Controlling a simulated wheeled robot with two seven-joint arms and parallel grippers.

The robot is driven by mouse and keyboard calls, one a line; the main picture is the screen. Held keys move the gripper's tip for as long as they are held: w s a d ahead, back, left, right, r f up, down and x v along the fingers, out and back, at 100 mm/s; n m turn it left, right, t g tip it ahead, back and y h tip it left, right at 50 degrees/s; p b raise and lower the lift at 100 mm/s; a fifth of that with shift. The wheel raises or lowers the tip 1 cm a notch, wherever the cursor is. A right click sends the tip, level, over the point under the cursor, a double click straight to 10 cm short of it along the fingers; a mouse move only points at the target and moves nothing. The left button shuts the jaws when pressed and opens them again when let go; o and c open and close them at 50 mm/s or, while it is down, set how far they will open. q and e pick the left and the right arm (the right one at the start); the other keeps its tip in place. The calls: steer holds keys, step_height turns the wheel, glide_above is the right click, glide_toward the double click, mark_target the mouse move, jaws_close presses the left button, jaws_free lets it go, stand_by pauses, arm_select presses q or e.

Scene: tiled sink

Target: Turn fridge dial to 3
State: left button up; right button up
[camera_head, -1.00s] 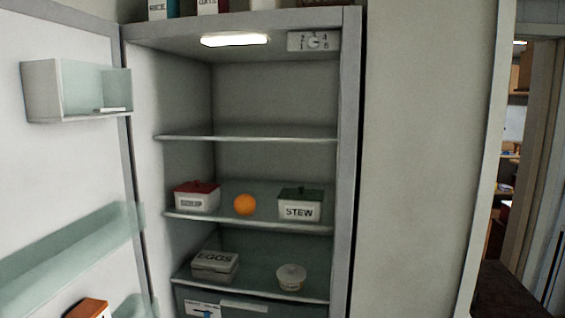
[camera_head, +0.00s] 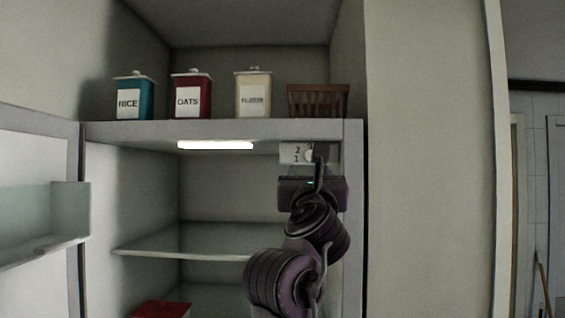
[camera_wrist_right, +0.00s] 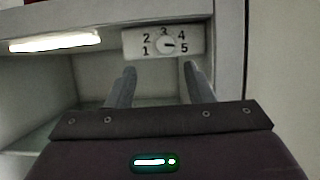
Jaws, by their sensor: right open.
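The fridge dial (camera_wrist_right: 165,44) is a round white knob on a pale panel (camera_wrist_right: 137,41) numbered 1 to 5, under the fridge's top edge at the right. In the right wrist view its dark pointer aims right, near 5. The panel also shows in the head view (camera_head: 290,153), its right part hidden by my gripper. My right gripper (camera_wrist_right: 158,78) is open and empty, its two fingers pointing up toward the panel, one to each side below the dial; I cannot tell whether they touch it. My left gripper is not in view.
The fridge door (camera_head: 38,150) stands open at the left. A lit lamp (camera_head: 215,145) is left of the panel. Rice (camera_head: 133,95), oats (camera_head: 192,94) and flour canisters (camera_head: 253,95) and a brown basket (camera_head: 318,101) stand on top. A glass shelf (camera_head: 190,243) lies below.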

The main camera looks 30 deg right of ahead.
steer(key=p+x, duration=0.4)
steer(key=x, duration=0.3)
steer(key=shift+d+r, duration=0.2)
steer(key=shift+d, duration=0.15)
